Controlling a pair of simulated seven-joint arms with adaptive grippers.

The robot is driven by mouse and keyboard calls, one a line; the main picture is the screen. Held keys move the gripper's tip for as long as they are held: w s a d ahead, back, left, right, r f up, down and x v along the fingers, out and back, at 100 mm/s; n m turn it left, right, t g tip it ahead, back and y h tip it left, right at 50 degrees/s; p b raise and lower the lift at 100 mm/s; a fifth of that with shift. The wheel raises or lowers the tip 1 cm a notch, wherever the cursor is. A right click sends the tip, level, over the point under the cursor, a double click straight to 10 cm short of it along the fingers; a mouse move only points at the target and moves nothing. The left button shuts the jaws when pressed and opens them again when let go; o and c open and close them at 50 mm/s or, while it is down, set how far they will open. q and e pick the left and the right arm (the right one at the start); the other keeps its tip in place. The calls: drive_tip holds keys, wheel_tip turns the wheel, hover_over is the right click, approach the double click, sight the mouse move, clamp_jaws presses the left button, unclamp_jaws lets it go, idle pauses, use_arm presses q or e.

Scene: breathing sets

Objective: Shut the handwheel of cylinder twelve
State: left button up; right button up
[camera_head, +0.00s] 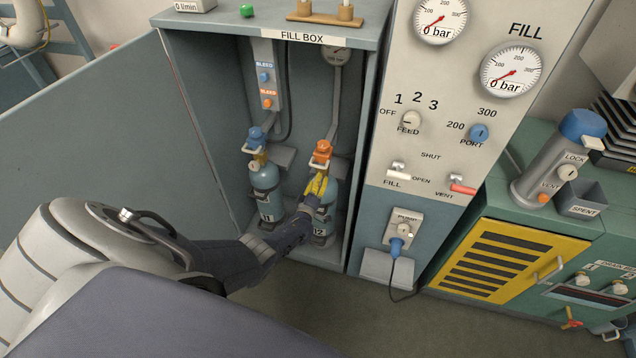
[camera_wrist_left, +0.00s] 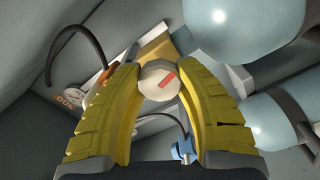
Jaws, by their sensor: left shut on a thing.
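Cylinder twelve (camera_head: 325,226), blue and labelled 12, stands upright at the right inside the fill box. Its orange connector (camera_head: 322,150) sits above its valve. My left gripper (camera_head: 317,185), with yellow fingers, reaches in at the cylinder's valve and covers its handwheel in the head view. In the left wrist view, the handwheel (camera_wrist_left: 160,80) is a pale round knob with a red mark on its face. The yellow fingers (camera_wrist_left: 158,92) are shut on it from both sides. My right gripper is in neither view.
Cylinder eleven (camera_head: 265,180) stands close on the left, with a blue connector and a pale handwheel (camera_head: 254,164). The fill box's side wall (camera_head: 359,170) is close on the right. The fill panel (camera_head: 450,95) stands beyond it; both its gauges read about zero.

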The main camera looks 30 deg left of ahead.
use_arm(q)
drive_tip(key=m, duration=0.4)
drive_tip(key=shift+m, duration=0.3)
drive_tip(key=m, duration=3.4)
drive_tip(key=shift+d+m, duration=0.1)
drive_tip(key=shift+m, duration=0.3)
